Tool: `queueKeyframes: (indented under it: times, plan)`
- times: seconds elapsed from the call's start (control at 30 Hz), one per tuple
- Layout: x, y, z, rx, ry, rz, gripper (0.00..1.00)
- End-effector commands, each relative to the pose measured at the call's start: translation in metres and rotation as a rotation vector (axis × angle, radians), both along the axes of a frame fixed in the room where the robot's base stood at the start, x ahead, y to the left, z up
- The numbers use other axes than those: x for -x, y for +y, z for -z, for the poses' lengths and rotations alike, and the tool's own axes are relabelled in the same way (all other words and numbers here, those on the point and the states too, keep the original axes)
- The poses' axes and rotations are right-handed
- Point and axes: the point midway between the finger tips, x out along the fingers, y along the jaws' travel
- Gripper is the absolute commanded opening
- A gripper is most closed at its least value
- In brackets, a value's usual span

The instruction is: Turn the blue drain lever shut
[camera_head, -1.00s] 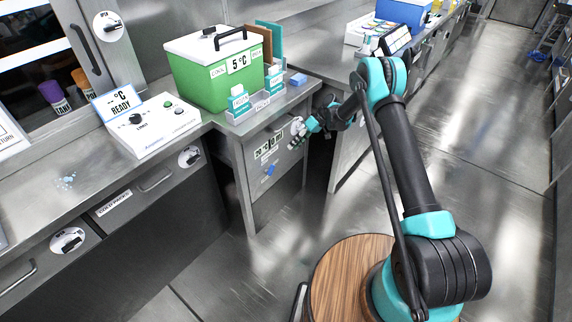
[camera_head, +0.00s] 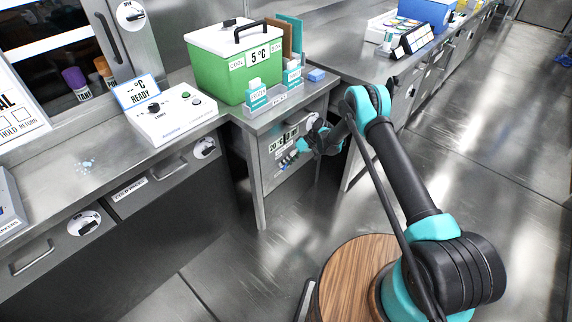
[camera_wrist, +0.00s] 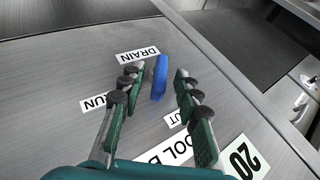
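The blue drain lever (camera_wrist: 160,78) stands on a grey panel (camera_wrist: 60,70) in the wrist view. Its upper end is close to the DRAIN label (camera_wrist: 138,55); its lower end points toward a partly hidden label ending in "UT" (camera_wrist: 176,120). A RUN label (camera_wrist: 93,102) is to the left. My gripper (camera_wrist: 156,73) is open, with one finger on each side of the lever and visible gaps between. In the head view my gripper (camera_head: 290,158) is at the front of the cabinet below the green box, and the lever is hidden or too small to tell there.
The green cool box (camera_head: 232,80) stands on the counter above the panel, with a clear rack of cartons (camera_head: 272,100) at its edge. A white control box (camera_head: 172,118) is to the left. Open floor (camera_head: 330,205) lies in front of the cabinet.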

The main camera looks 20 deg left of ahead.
Motion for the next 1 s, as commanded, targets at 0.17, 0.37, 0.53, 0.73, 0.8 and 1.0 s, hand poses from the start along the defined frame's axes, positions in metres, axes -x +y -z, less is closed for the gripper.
queueKeyframes:
  times: [0.17, 0.37, 0.53, 0.73, 0.8, 1.0]
  plan:
    - [0.0024, 0.0037, 0.005, 0.0, -0.001, 0.002, 0.33]
    - [0.0025, 0.0037, 0.0053, 0.0, -0.001, 0.002, 0.33]
    - [0.0024, 0.0036, 0.0052, 0.0, -0.001, 0.002, 0.15]
    - [0.0027, 0.0038, 0.0049, 0.0, 0.001, 0.001, 0.0]
    - [0.0029, 0.0039, 0.0049, 0.0, 0.0, 0.0, 0.0]
    - [0.0039, 0.0044, 0.0046, 0.01, -0.023, -0.001, 0.0]
